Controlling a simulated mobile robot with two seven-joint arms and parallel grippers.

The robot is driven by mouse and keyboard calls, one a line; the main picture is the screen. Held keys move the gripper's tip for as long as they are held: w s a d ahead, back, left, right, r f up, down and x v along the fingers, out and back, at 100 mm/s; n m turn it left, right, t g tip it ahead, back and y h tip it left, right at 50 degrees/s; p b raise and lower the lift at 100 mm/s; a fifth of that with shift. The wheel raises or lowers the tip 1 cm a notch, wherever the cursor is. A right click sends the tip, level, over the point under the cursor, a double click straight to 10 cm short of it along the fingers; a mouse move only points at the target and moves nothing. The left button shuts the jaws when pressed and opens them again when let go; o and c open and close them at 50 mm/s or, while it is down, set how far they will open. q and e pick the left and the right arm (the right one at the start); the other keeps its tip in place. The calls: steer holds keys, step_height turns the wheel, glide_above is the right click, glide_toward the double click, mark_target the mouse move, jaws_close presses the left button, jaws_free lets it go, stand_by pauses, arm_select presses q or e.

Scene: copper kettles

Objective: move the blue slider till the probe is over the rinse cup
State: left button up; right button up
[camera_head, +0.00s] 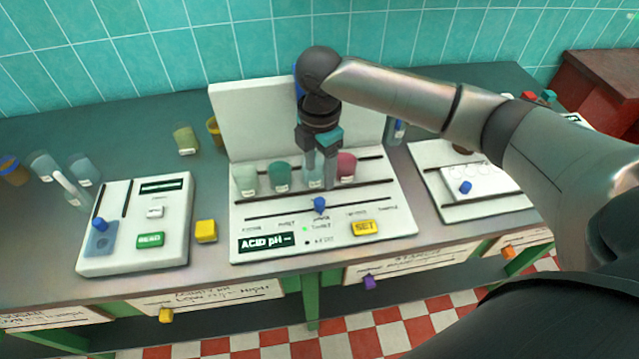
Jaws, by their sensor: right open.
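The blue slider (320,204) sits on the lower track of the white pH station (285,215), near the middle. My right gripper (320,178) points down just above and behind the slider. Its jaws are open, apart from the slider, with nothing seen between them. A row of cups stands behind the track: a pale one (245,179), a teal one (280,178) and a dark pink one (347,166). The gripper covers part of the row. The cup labels are too small to tell which is the rinse cup. The probe is not clearly visible behind my arm. My left gripper is out of view.
A yellow SET button (365,228) and an ACID pH display (266,242) are on the station's front. A yellow cube (206,231) and a white READ device (140,222) stand to the left. Another white panel (490,210) is at right, partly under my arm.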

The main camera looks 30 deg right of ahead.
step_height(320, 180, up, 6)
steer(key=shift+f, duration=0.25)
stand_by(0.4)
